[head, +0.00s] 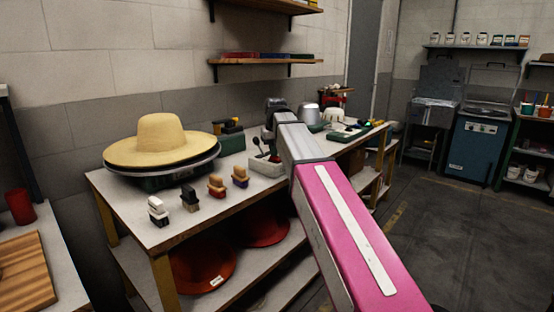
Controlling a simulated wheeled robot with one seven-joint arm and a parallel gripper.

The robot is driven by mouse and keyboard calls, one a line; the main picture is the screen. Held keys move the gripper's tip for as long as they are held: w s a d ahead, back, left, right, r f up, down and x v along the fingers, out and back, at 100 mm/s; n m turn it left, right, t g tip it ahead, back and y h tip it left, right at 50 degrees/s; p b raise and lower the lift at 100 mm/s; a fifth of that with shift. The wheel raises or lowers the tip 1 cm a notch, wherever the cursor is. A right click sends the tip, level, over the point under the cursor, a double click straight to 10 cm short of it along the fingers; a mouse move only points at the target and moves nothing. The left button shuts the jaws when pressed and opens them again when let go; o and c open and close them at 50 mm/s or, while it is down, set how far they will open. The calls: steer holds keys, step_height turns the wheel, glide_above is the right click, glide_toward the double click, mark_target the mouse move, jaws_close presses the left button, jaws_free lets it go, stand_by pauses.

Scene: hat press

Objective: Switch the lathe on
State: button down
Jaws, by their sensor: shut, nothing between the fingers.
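A round machine with a dark turntable plate and a dark green base (158,183) stands at the left of the workbench; I cannot tell for certain that it is the lathe. A yellow straw hat (160,140) lies flat on its plate, brim down. A smaller green machine (232,143) with a dark and yellow top stands behind it. I cannot make out a switch on either. My pink and grey arm reaches over the bench to the right of the hat. Its far end is above the back of the bench, and I cannot make out my gripper's fingers there.
Several small two-tone blocks (215,186) line the bench's (180,229) front edge. A pale tray (268,167) with dark-headed items sits beside my arm. Red-orange hats (203,267) lie on the lower shelf. A wooden shelf (268,62) hangs above. The floor (440,225) at right is clear.

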steer(key=shift+r, duration=3.25)
steer(key=shift+s, duration=0.1)
